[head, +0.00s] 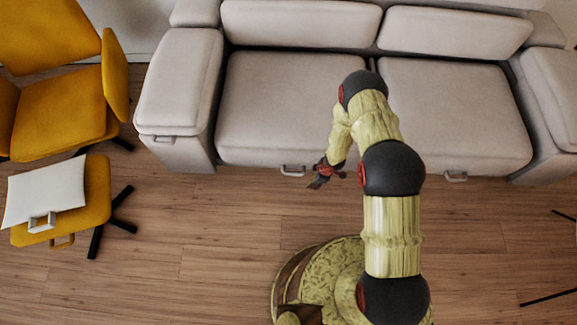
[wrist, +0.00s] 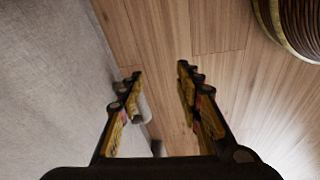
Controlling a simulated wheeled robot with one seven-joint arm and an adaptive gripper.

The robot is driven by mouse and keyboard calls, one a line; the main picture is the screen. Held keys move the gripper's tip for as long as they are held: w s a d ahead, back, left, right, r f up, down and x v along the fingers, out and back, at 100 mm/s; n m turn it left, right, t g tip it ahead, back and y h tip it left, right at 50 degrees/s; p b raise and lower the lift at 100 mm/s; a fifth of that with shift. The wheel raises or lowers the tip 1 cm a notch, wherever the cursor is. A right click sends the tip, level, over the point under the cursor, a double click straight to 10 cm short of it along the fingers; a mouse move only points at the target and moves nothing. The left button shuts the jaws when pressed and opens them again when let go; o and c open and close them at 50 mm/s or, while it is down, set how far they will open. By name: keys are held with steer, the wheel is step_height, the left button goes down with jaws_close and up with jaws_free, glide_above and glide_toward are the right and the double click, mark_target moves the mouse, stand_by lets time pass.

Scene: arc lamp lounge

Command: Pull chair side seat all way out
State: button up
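The pale grey sofa has two seats. The chair-side seat (head: 290,105) is the left one, nearer the yellow chair, and its front edge looks about level with the other seat's. A metal handle (head: 292,170) sits low on its front. My gripper (head: 320,178) is just right of that handle, low in front of the sofa. In the wrist view my gripper (wrist: 160,72) is open, its fingers well apart. A pale piece, probably the handle (wrist: 145,108), shows beside the left finger's inner side; I cannot tell whether they touch. The sofa's grey front fills the left there.
The right seat (head: 455,115) has its own handle (head: 456,177). A yellow armchair (head: 55,90) and a yellow footstool (head: 92,195) with a white cushion (head: 45,190) stand at the left. The wooden floor (head: 210,235) before the sofa is clear.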

steer(key=n+t+y, duration=0.1)
steer(key=n+y, duration=0.1)
glide_toward(294, 173)
steer(key=f, duration=0.1)
steer(key=b+x, duration=0.3)
steer(key=x, duration=0.4)
steer(key=shift+w+a+f, duration=0.2)
steer(key=shift+f, duration=0.1)
steer(key=shift+c, duration=1.3)
jaws_close()
